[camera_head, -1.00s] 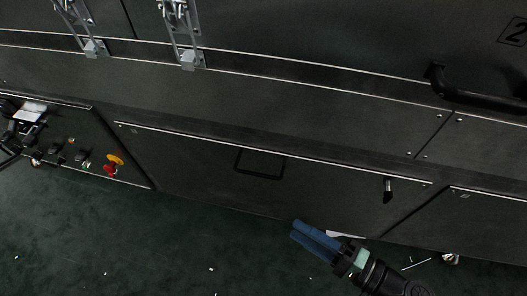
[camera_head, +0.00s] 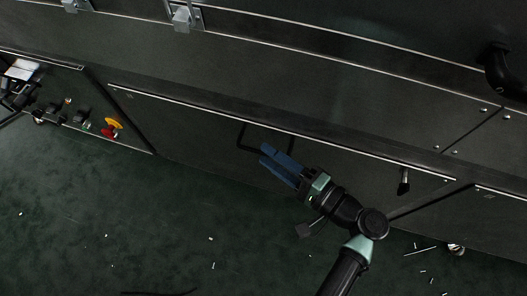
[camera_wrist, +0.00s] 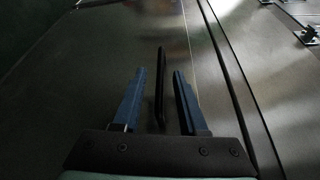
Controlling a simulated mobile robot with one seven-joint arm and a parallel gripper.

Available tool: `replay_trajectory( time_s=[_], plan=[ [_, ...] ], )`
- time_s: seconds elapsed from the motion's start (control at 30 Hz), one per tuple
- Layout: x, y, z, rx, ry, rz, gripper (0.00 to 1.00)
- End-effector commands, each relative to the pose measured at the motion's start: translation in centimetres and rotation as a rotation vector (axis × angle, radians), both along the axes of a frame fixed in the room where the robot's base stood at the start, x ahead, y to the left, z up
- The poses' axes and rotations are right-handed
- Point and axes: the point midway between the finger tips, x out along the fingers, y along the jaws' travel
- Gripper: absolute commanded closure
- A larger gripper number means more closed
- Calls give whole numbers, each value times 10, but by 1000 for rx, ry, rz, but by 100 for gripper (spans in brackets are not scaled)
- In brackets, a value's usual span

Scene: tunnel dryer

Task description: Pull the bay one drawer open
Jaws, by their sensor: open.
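The drawer (camera_head: 185,128) is a wide dark front panel in the lower part of the machine, flush with its neighbours. Its black bar handle (camera_head: 241,137) sits near the upper middle of the front, partly hidden by my fingers. My gripper (camera_head: 267,154) is open at the handle, its blue fingers pointing toward the panel. In the wrist view, the handle (camera_wrist: 161,84) shows as a thin dark bar between the two fingers, with a gap on either side. I cannot see either finger touching it.
A small black latch (camera_head: 404,183) is on the right part of the front. At the left is a control panel with a red and yellow knob (camera_head: 112,128). The green floor (camera_head: 150,220) before the drawer is mostly clear, with small white scraps.

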Motion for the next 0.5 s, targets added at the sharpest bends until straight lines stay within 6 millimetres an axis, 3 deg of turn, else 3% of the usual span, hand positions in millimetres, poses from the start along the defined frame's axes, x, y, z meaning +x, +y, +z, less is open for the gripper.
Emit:
replay_trajectory(
  time_s=[0.2,0.5],
  plan=[
    [14,16,-3,0,0,0,58],
    [16,18,-2,0,0,0,58]
  ],
)
